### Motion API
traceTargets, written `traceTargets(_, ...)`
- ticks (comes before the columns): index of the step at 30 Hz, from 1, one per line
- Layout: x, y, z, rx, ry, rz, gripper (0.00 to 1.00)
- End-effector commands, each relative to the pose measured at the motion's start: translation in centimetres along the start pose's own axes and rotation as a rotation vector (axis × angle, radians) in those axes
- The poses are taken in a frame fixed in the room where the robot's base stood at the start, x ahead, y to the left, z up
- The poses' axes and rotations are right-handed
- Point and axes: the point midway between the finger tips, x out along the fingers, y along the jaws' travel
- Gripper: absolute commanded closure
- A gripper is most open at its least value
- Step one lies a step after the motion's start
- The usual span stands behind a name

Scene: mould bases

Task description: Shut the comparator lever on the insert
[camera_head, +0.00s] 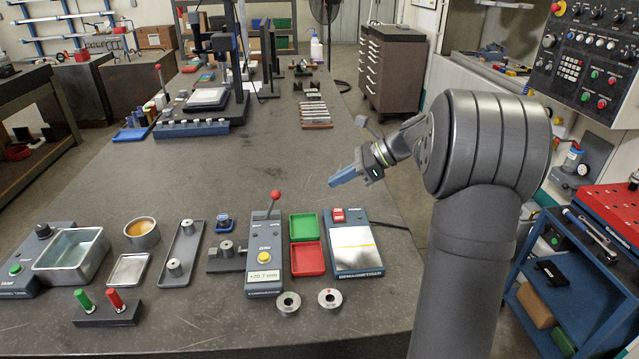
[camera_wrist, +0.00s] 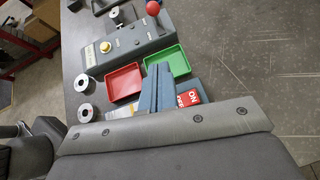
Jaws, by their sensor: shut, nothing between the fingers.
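The comparator (camera_head: 263,275) is a grey block with a yellow button and a display reading about +20.7 mm. Its lever (camera_head: 275,196) has a red ball knob on a thin stem, standing up at the far end. The insert (camera_head: 226,248), a small metal cylinder, sits on the dark fixture at the comparator's left side. In the wrist view the lever's red knob (camera_wrist: 152,8) and the comparator body (camera_wrist: 127,45) are at the top. My gripper (camera_head: 333,182) is in the air above the bench, right of the lever and apart from it. Its blue fingers (camera_wrist: 159,68) are together and empty.
Green (camera_head: 304,226) and red (camera_head: 308,259) trays lie right of the comparator, beside a device with a pale plate (camera_head: 355,247). Two metal rings (camera_head: 330,299) lie in front. A tray with two cylinders (camera_head: 181,252) stands left.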

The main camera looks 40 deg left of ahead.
Motion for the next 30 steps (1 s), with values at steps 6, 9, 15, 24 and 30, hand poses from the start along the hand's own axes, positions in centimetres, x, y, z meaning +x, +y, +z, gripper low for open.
traceTargets(6,4.5,0.1,0.0,0.001,0.0,0.007,1.0)
traceTargets(9,6.7,0.1,0.0,0.001,0.0,0.006,1.0)
traceTargets(15,10.0,0.1,1.1,-0.002,0.001,0.003,1.0)
traceTargets(24,11.6,0.1,2.8,0.0,0.0,0.0,1.0)
traceTargets(30,11.6,0.1,2.9,0.001,0.0,0.0,1.0)
